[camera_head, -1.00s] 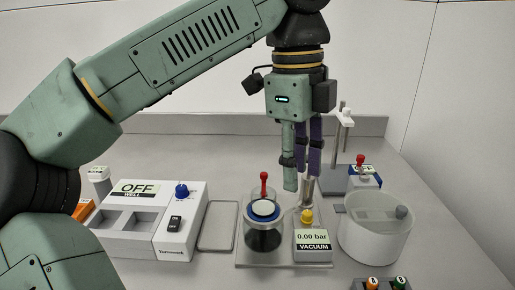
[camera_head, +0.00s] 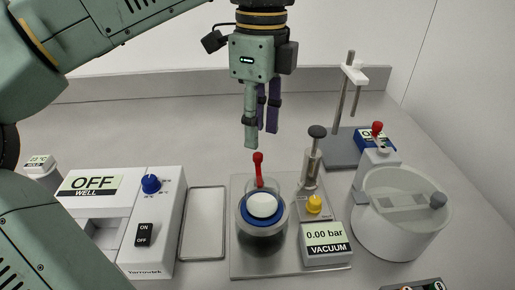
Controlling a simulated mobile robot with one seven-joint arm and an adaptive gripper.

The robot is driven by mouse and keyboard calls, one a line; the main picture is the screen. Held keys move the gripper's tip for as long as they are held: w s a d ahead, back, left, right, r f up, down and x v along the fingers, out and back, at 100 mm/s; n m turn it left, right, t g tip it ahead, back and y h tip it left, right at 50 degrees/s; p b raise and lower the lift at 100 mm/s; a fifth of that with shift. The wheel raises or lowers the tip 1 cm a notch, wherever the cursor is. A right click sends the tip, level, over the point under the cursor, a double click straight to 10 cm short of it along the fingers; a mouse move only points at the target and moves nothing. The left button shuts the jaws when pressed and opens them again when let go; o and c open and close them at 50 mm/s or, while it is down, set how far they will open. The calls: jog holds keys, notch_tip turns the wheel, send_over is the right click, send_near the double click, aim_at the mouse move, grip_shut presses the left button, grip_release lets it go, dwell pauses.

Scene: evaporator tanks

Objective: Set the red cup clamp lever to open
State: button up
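The red cup clamp lever (camera_head: 258,170) stands upright behind a dark cup (camera_head: 262,236) with a blue ring and white top, on a metal plate. My gripper (camera_head: 261,139) points down just above and behind the lever in the picture. Its green finger ends close to the lever's red knob; I cannot tell whether they touch. Its purple fingers are to the right, and a gap shows between them and the green finger. Nothing is seen held in it.
Right of the cup are a plunger (camera_head: 313,157), a yellow knob (camera_head: 314,204) and the vacuum display (camera_head: 326,243) reading 0.00 bar. A white tub (camera_head: 395,225) stands at right. A white heater unit reading OFF (camera_head: 163,225) and an empty grey tray (camera_head: 203,222) are at left.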

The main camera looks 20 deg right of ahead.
aim_at(258, 154)
jog(key=shift+f, duration=2.25)
grip_shut()
